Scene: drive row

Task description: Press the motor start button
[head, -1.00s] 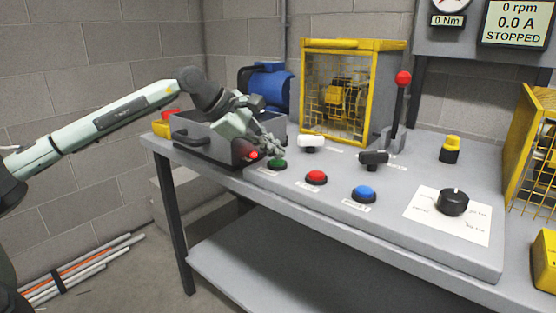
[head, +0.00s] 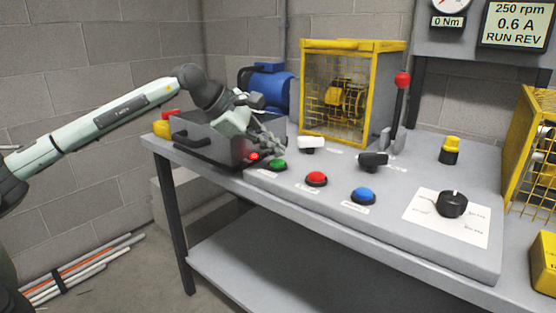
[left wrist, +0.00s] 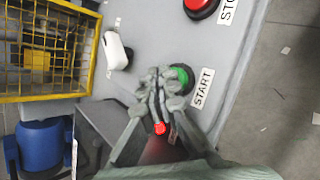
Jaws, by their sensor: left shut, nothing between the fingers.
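The green start button (head: 278,164) sits at the left end of the grey console, and it also shows in the left wrist view (left wrist: 182,74) beside the START label (left wrist: 203,88). My left gripper (head: 274,148) is shut and empty, just above and behind the green button in the head view. In the left wrist view the fingertips (left wrist: 160,72) lie just left of the button; I cannot tell if they touch it. The display (head: 515,24) reads 250 rpm, 0.6 A, RUN REV. My right gripper is not in view.
A red button (head: 316,178), a blue button (head: 363,195), a white switch (head: 311,143) and a black switch (head: 373,159) stand nearby on the console. A yellow mesh cage (head: 340,45), a red-knobbed lever (head: 402,80) and a black dial (head: 452,204) are further off.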

